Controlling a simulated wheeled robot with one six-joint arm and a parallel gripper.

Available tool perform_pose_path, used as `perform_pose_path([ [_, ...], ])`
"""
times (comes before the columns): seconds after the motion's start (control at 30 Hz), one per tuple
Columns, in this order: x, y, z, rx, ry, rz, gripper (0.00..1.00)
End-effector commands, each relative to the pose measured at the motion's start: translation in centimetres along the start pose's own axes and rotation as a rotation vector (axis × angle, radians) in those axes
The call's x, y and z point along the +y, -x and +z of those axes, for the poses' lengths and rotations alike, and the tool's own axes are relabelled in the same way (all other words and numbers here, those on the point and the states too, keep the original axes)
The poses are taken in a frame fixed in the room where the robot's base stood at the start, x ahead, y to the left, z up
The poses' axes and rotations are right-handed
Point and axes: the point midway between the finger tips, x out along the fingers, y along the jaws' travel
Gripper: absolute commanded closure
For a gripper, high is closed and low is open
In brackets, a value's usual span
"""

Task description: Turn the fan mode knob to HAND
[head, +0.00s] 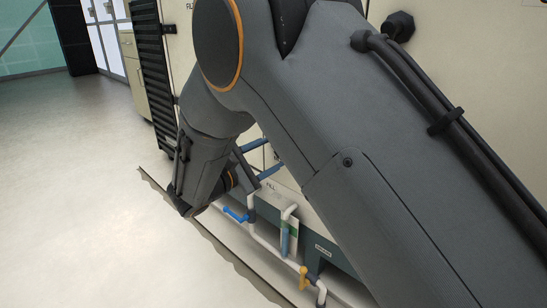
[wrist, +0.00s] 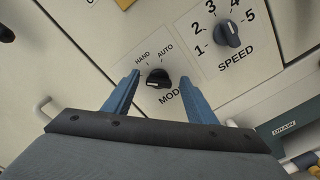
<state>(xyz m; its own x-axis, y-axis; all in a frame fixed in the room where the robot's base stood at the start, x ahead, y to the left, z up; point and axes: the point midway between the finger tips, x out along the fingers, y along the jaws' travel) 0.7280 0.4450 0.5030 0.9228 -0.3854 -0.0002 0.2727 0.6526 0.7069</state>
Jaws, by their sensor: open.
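The black fan mode knob (wrist: 158,78) is on a cream panel in the wrist view, with HAND at its upper left, AUTO above it and MODE partly hidden below. A short white mark shows on the knob's lower left; I cannot tell for sure which label it is set to. My gripper (wrist: 160,80) is open, with one blue finger to the left of the knob and one to the right. Gaps show on both sides; how far the tips are from the panel is unclear. In the head view my gripper (head: 268,157) faces the panel, and the knob is hidden.
A speed knob (wrist: 228,34) with numbers around it sits to the upper right. A DRAIN label (wrist: 284,128) is at lower right. White pipes with a blue valve handle (head: 236,214) and a yellow handle (head: 303,277) run low along the cabinet. Open floor lies left.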

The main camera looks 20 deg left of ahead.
Motion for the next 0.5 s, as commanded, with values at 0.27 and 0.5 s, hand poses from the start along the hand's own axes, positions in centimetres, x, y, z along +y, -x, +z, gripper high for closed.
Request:
perform_pose_path([
  [0.27, 0.13, -0.74, -0.03, 0.002, 0.000, 0.002, 0.48],
  [0.5, 0.15, -0.66, -0.05, 0.002, 0.000, 0.002, 0.67],
])
